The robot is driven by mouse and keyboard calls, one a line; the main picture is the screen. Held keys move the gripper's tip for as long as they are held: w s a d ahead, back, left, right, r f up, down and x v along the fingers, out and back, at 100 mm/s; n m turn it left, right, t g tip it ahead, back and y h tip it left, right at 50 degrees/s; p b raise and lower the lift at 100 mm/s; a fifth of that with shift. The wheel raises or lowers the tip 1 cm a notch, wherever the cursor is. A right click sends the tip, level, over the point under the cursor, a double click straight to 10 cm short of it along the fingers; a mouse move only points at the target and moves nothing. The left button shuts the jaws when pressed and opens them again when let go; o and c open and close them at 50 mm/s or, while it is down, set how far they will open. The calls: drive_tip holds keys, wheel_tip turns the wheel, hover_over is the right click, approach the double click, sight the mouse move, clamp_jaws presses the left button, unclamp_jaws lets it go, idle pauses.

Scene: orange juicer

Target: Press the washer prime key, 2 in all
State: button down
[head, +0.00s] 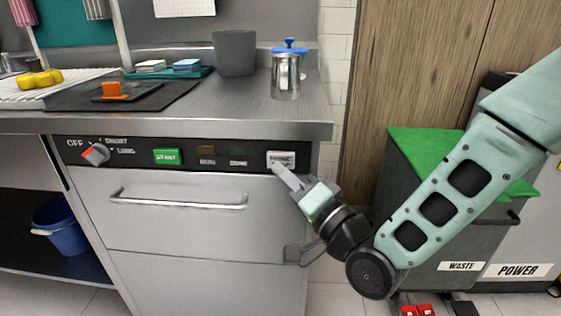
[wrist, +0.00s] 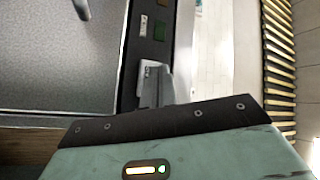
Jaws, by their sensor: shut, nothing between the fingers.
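The washer prime key (head: 281,158) is a pale grey key at the right end of the washer's black control panel (head: 220,157). My gripper (head: 278,168) is shut and empty, with its tips at the lower edge of the key in the head view. In the wrist view the key (wrist: 152,68) shows just beyond the finger (wrist: 157,85), which hides part of it. I cannot tell whether the tips touch the key or stand slightly off it. The key's lettering is too small to read surely.
The panel also holds a red-tipped dial (head: 96,154), a green start key (head: 168,157) and two dark indicators. The washer's bar handle (head: 178,198) sticks out below. A metal jug (head: 285,78) and a grey cup (head: 234,53) stand on the counter above. A waste bin (head: 440,235) stands at the right.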

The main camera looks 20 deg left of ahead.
drive_tip(key=shift+w, duration=0.15)
drive_tip(key=shift+w+a, duration=0.1)
drive_tip(key=shift+w, duration=0.15)
drive_tip(key=shift+w+a, duration=0.1)
drive_tip(key=shift+w, duration=0.45)
idle(0.7)
drive_tip(key=shift+s, duration=0.15)
drive_tip(key=shift+s+d+b, duration=0.2)
drive_tip(key=shift+s+b, duration=0.1)
drive_tip(key=shift+s, duration=0.45)
drive_tip(key=shift+s+d+b, duration=0.15)
drive_tip(key=shift+s+d, duration=0.05)
drive_tip(key=shift+s, duration=0.65)
drive_tip(key=shift+s+d+b, duration=0.1)
drive_tip(key=shift+s+d, duration=0.1)
drive_tip(key=shift+s, duration=0.6)
drive_tip(key=shift+s+d+b, duration=0.15)
drive_tip(key=shift+s+d, duration=0.05)
drive_tip(key=shift+s, duration=0.65)
idle(0.8)
